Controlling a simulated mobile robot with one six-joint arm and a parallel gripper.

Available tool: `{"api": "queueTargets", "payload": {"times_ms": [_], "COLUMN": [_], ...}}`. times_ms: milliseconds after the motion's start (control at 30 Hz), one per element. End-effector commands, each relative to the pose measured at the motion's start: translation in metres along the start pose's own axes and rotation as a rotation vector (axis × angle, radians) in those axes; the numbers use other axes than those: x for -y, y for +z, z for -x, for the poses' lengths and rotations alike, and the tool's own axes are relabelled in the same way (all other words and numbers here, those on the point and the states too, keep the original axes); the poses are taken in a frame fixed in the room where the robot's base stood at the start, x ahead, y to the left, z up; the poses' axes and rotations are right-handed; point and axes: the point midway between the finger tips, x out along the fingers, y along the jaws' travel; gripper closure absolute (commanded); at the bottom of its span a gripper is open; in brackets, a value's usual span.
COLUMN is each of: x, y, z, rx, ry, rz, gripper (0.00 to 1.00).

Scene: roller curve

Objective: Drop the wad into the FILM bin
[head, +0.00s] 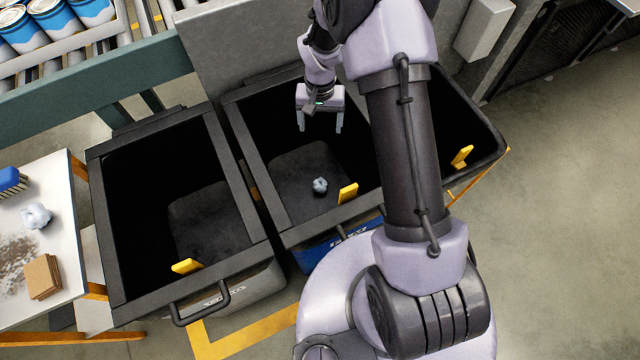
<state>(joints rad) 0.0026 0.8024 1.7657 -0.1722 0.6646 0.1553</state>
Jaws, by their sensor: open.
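My gripper (321,127) is open and empty, with its fingers pointing down over the middle bin. A small grey-blue crumpled wad (320,185) shows inside the outline of the middle bin (240,150), below and apart from my fingers. I cannot tell whether it rests on the bin floor or is in the air. This bin has a blue front with white lettering, partly hidden by my arm and too small to read surely. A second pale crumpled wad (36,215) lies on the white table at the left.
A grey-fronted bin (100,230) stands left of the middle bin; another dark bin (490,130) is partly behind my arm. The white table (75,262) holds a blue brush (12,181) and brown block (43,277). Floor at right is clear.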

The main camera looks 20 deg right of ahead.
Motion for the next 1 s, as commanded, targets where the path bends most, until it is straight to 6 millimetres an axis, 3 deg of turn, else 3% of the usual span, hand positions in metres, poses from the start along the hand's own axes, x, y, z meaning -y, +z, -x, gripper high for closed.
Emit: {"api": "queueTargets", "payload": {"times_ms": [33,200,400,567,1000], "x": [0.0,0.0,0.0,0.0,0.0], "y": [-0.001,0.0,0.0,0.0,0.001], "z": [0.023,0.073,0.115,0.128,0.129], "rx": [-0.003,-0.002,-0.001,0.0,-0.001], "ry": [-0.001,-0.001,0.0,0.0,0.0], "rz": [0.0,0.0,0.001,0.0,0.0], "gripper": [0.23,0.23,0.23,0.23,0.23]}}
